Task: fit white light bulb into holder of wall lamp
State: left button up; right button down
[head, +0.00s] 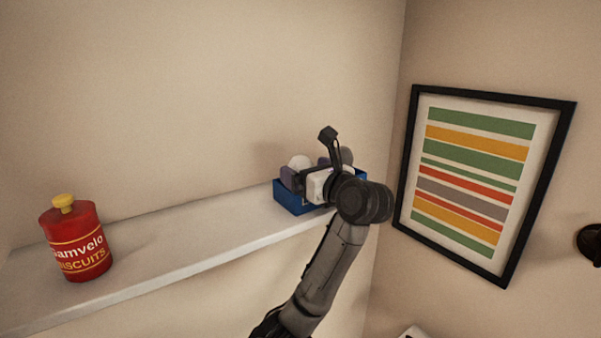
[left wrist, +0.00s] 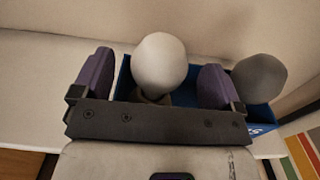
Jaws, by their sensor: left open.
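A white light bulb (left wrist: 160,62) stands in a blue box (head: 294,204) on the wall shelf, with its round glass up. In the head view the top of the bulb (head: 300,161) shows just behind my left gripper (head: 305,178). In the left wrist view my left gripper (left wrist: 156,80) is open, with one purple finger on each side of the white bulb and gaps between. A grey bulb (left wrist: 260,78) is in the same box, to the right of the right finger. My right gripper is not in view. No lamp holder can be clearly made out.
A red biscuit tin (head: 76,240) with a yellow knob stands on the left of the white shelf (head: 190,240). A framed striped picture (head: 470,175) hangs on the right wall. A dark round fixture (head: 590,243) is at the right edge. The middle of the shelf is clear.

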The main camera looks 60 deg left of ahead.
pick_arm(q)
jog(key=shift+a+f, duration=0.1)
jog(key=shift+a, duration=0.7)
jog(key=shift+c, duration=0.4)
jog(key=c, duration=0.7)
